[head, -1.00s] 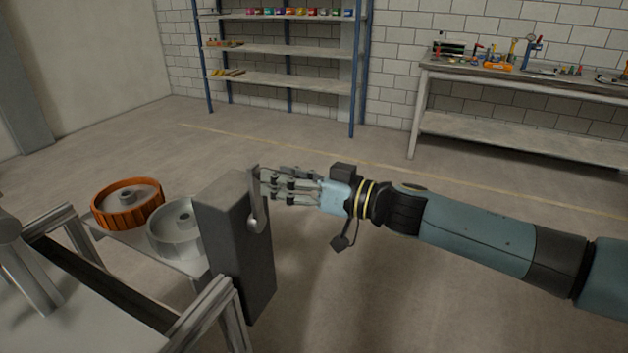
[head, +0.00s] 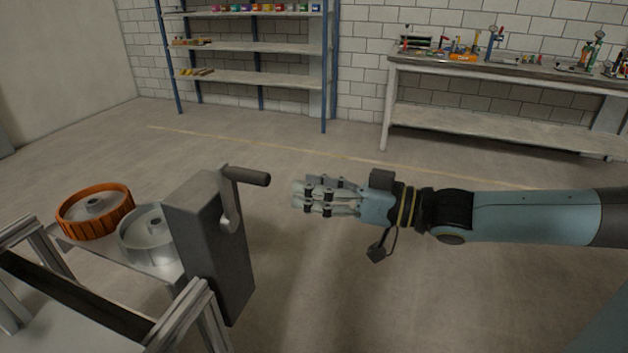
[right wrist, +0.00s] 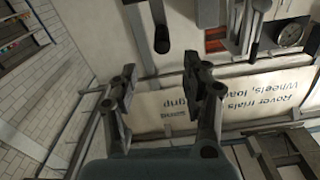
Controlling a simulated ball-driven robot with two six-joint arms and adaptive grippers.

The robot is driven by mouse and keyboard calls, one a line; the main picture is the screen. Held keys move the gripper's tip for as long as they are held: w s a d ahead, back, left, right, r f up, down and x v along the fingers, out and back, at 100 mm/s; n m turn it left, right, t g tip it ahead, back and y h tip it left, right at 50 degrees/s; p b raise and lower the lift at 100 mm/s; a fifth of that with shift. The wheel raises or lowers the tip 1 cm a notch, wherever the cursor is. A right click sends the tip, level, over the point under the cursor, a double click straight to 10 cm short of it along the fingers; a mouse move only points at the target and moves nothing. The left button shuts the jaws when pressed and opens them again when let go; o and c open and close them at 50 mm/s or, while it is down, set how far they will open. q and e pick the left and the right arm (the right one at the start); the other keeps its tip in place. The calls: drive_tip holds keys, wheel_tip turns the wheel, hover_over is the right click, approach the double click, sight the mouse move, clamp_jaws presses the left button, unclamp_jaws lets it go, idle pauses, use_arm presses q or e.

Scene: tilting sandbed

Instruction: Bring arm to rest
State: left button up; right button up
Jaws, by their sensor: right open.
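My right gripper (head: 298,196) is open and empty in the head view. It is in the air to the right of a crank handle (head: 247,176), with a clear gap between them. The crank has a dark grip and a grey arm, and is mounted on a dark grey box (head: 222,265). In the right wrist view, the two fingers of the gripper (right wrist: 158,85) stand apart with nothing between them. The dark crank grip (right wrist: 161,38) shows beyond the fingertips there. My left gripper is not in view.
An orange wheel (head: 95,226) and a grey wheel (head: 147,238) lie beside the box, next to the metal frame (head: 190,315). A sign (right wrist: 240,103) shows in the wrist view. A shelf rack (head: 245,48) and a workbench (head: 500,72) stand far back. The floor between is clear.

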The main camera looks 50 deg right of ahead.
idle(0.4)
drive_tip(key=s+d+f+m+g+h+b, duration=0.1)
drive_tip(key=s+f+m+g+h+b, duration=0.2)
drive_tip(key=f, duration=1.1)
drive_tip(key=s+d+f+m+h+b, duration=0.15)
drive_tip(key=f+b, duration=0.35)
drive_tip(key=f, duration=0.8)
drive_tip(key=s+d+f+m+g+h+b, duration=0.1)
drive_tip(key=s+f+g+h+b, duration=0.2)
drive_tip(key=f, duration=1.1)
drive_tip(key=s+a+f+g+b, duration=0.2)
drive_tip(key=s+a+f+g, duration=0.1)
drive_tip(key=s+f, duration=0.55)
drive_tip(key=s+a+f+g+b, duration=0.2)
drive_tip(key=s+a+f, duration=0.2)
drive_tip(key=s+f, duration=0.4)
drive_tip(key=s+a+f+n+g, duration=0.2)
drive_tip(key=s+f+n+g, duration=0.1)
drive_tip(key=s, duration=0.9)
wheel_tip(320, 180, down, 3)
drive_tip(key=shift+r+g, duration=0.2)
drive_tip(key=shift+g, duration=0.7)
